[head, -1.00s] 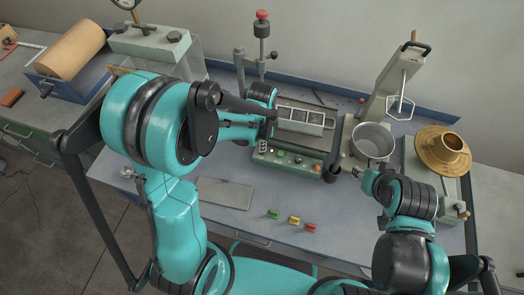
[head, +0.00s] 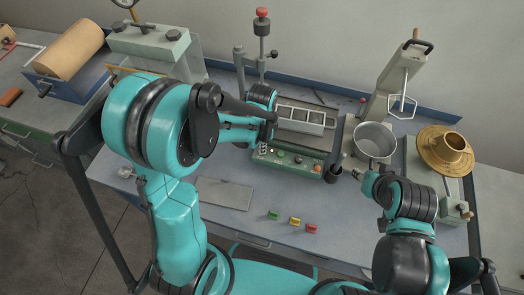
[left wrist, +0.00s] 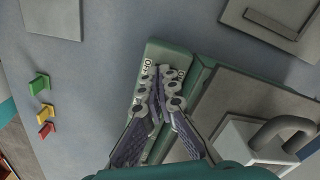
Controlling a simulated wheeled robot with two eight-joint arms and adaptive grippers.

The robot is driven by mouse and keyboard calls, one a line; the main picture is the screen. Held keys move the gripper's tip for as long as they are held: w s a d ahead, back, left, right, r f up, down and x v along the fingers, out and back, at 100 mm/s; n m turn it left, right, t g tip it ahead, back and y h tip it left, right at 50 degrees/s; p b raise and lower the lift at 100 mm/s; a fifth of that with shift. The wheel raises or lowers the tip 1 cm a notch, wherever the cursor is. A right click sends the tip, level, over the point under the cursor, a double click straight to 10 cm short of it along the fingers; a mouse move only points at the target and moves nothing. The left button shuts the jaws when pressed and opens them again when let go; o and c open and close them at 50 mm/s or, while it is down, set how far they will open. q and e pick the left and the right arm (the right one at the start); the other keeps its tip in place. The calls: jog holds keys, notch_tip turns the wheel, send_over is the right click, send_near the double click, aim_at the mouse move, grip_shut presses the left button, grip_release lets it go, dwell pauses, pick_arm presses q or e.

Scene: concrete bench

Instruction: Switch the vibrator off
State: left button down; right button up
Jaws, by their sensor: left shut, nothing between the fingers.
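The vibrator is the green-framed table unit at the middle of the bench, with a control panel (head: 287,162) along its front edge. The panel has small coloured knobs or buttons, among them a green one and a red one at the right end. A grey three-cell mould (head: 301,117) sits on top. My left gripper (head: 266,137) is over the panel's left part, shut and empty. In the left wrist view its fingertips (left wrist: 164,80) are over the panel (left wrist: 172,54), hiding part of it; contact cannot be told. My right gripper (head: 357,175) is below the metal pot; its fingers are too small to judge.
A metal pot (head: 374,141) and a brass-coloured flanged piece (head: 446,150) stand to the right. A flat grey plate (head: 224,194) and green, yellow and red clips (head: 294,221) lie in front. A stand with a red knob (head: 262,13) rises behind.

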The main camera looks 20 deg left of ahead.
pick_arm(q)
jog(key=shift+r+p, duration=2.65)
jog(key=shift+r, duration=0.8)
jog(key=s+a+r+n+t+b, duration=0.4)
jog(key=s+r+n+t, duration=0.3)
jog(key=n, duration=0.5)
jog(key=s+r, duration=0.2)
jog(key=s, duration=0.1)
jog(key=shift+s+a+r, duration=0.15)
jog(key=shift+a+r, duration=0.15)
jog(key=shift+a, duration=0.05)
